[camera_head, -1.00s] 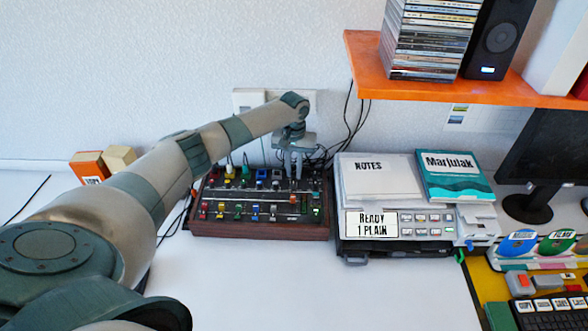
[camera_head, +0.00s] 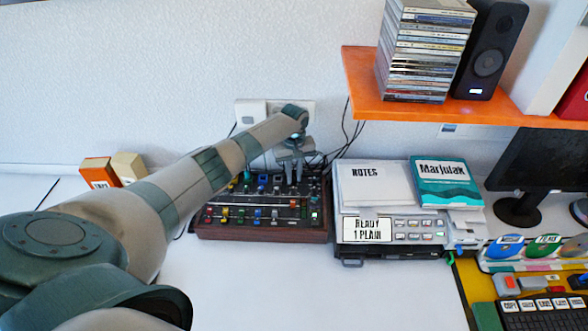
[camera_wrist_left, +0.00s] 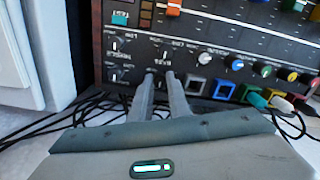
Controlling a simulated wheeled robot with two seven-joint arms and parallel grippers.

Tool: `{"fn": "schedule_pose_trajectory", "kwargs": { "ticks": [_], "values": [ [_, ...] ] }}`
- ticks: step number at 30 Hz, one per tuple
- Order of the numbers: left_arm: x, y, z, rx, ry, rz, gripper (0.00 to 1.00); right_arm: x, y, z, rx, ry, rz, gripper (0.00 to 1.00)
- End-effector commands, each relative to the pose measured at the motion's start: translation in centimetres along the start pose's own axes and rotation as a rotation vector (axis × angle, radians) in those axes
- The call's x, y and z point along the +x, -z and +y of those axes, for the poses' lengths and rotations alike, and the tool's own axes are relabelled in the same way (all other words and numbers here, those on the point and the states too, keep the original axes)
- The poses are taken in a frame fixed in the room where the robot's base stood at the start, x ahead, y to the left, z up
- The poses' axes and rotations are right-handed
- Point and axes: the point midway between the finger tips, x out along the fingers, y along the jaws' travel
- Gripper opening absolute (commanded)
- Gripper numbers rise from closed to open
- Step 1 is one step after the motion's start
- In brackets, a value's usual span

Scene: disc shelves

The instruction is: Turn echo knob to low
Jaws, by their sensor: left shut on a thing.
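The mixer (camera_head: 262,233), a dark panel with a reddish-brown wooden edge, sits on the white desk against the wall. Its panel (camera_wrist_left: 195,55) fills the upper part of the left wrist view, with small labels reading upside down. My left gripper (camera_head: 293,178) reaches down to the back right of the mixer. In the left wrist view its two fingers (camera_wrist_left: 161,78) are close together at the panel, shut on a small knob there. The fingers largely hide this knob, and I cannot read its label surely. My right gripper is not in view.
Several coloured knobs (camera_wrist_left: 237,64) stand beside the fingers. Black cables (camera_wrist_left: 60,125) run behind the panel. A grey machine with a "Ready 1 plain" display (camera_head: 367,230) stands right of the mixer, and an orange shelf (camera_head: 362,90) hangs above. The desk front (camera_head: 300,285) is clear.

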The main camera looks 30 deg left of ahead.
Motion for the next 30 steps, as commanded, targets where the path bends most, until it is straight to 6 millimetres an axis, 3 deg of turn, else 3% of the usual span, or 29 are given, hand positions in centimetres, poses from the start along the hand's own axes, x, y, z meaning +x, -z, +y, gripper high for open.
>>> {"fn": "schedule_pose_trajectory", "kwargs": {
  "ticks": [1,9,24,25,27,30],
  "values": [
    [-0.4,-0.1,0.0,-0.033,0.0,-0.003,0.0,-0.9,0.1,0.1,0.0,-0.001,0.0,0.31],
    [-0.2,0.0,0.0,-0.159,-0.001,0.0,0.0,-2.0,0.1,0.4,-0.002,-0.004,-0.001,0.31],
    [0.0,0.1,0.0,-0.187,0.0,0.002,0.0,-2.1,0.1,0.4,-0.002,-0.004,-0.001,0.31],
    [0.0,0.1,0.0,-0.187,0.0,0.002,0.21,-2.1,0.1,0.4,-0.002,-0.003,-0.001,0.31],
    [0.0,0.1,0.0,-0.187,0.0,0.002,0.35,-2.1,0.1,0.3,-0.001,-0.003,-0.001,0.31],
    [-0.1,0.1,0.0,-0.187,-0.002,0.003,0.35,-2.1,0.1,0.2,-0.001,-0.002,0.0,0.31]
  ]
}}
